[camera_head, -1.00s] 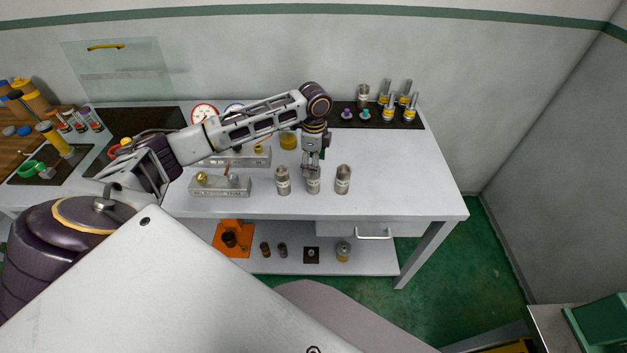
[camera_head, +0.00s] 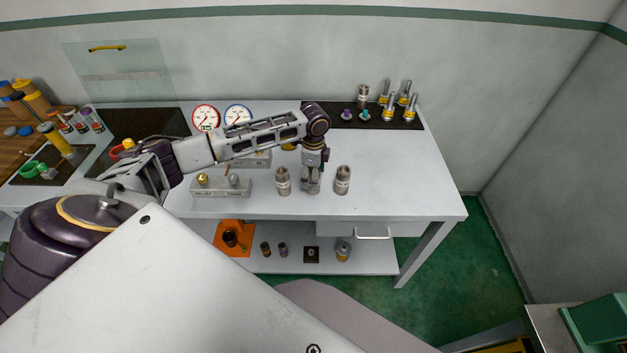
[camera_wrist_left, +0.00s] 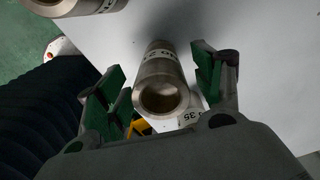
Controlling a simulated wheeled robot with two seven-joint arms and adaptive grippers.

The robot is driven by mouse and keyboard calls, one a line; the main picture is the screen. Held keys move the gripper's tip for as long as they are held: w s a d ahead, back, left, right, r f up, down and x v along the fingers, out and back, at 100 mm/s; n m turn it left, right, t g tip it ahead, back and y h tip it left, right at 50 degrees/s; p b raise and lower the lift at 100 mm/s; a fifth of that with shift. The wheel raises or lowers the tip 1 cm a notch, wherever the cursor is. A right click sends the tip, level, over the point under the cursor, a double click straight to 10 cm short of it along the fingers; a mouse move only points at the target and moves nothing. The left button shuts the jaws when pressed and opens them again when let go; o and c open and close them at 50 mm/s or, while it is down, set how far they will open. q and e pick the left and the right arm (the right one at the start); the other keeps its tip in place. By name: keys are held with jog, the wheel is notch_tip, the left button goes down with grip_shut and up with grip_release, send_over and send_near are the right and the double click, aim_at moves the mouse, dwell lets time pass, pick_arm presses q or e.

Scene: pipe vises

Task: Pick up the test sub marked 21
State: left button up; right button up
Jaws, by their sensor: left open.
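Three grey metal cylindrical subs stand in a row on the white table: a left sub (camera_head: 283,181), a right sub (camera_head: 343,180) and a middle one almost hidden by my left gripper (camera_head: 312,186). In the left wrist view the middle sub (camera_wrist_left: 161,75) stands between the two green-padded fingers, its open bore towards the camera. The fingers are open, with a gap visible on its right side. Its white band shows partial characters, perhaps a 2; I cannot read the whole mark. Another sub (camera_wrist_left: 72,5) shows at the top left. My right gripper is not in view.
A grey block with fittings (camera_head: 220,186) lies left of the subs. Two gauges (camera_head: 206,117) stand behind my forearm. A dark mat (camera_head: 385,122) at the back right holds several fittings. An orange vise (camera_head: 232,239) sits on the lower shelf. The table's right side is clear.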

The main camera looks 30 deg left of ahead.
pick_arm(q)
jog(key=shift+f, duration=0.85)
grip_shut()
